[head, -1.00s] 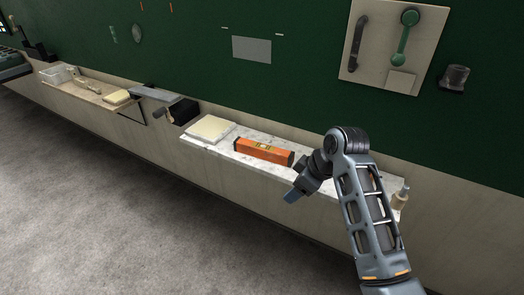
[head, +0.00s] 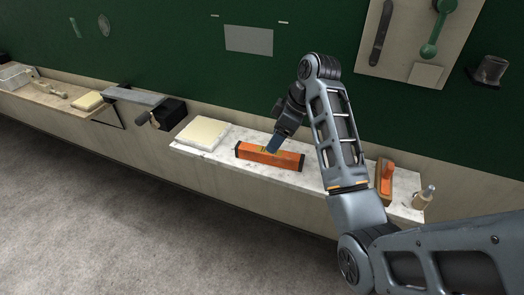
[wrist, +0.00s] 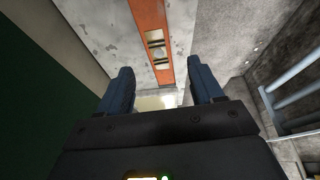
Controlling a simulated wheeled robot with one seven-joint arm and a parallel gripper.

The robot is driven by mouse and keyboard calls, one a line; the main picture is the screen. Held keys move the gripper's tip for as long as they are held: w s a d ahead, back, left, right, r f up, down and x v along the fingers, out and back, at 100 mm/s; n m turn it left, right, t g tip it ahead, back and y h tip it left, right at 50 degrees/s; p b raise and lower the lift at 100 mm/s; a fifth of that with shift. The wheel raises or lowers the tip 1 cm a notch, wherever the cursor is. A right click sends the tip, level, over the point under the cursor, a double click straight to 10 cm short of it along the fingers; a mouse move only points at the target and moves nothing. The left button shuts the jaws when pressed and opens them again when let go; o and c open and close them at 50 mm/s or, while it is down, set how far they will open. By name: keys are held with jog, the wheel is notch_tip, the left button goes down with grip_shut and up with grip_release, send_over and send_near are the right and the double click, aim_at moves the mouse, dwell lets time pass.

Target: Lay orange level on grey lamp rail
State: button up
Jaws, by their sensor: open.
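The orange level (head: 250,153) lies flat on a pale, speckled ledge (head: 205,151) in the head view. It has black ends and a yellowish vial window. It also shows in the wrist view (wrist: 150,18), running from the top edge down to between the fingers. My gripper (head: 272,150) points down at the level's middle. In the wrist view its two blue fingers (wrist: 162,78) are apart with nothing clamped. Whether the fingertips touch the level, I cannot tell. The grey lamp rail (head: 135,95) appears to be the flat grey bar left of the ledge, above a black box.
A cream pad (head: 203,132) lies left of the level. An orange-topped tool (head: 385,178) and a small bottle (head: 424,198) stand at the ledge's right end. Another ledge (head: 45,98) with a tray is farther left. The green wall rises close behind.

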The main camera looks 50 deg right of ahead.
aim_at(269, 156)
jog(key=p+x, duration=0.1)
jog(key=x, duration=0.6)
jog(key=shift+s+d+f, duration=0.15)
jog(key=shift+f, duration=0.05)
jog(key=shift+c, duration=0.5)
jog(key=c, duration=1)
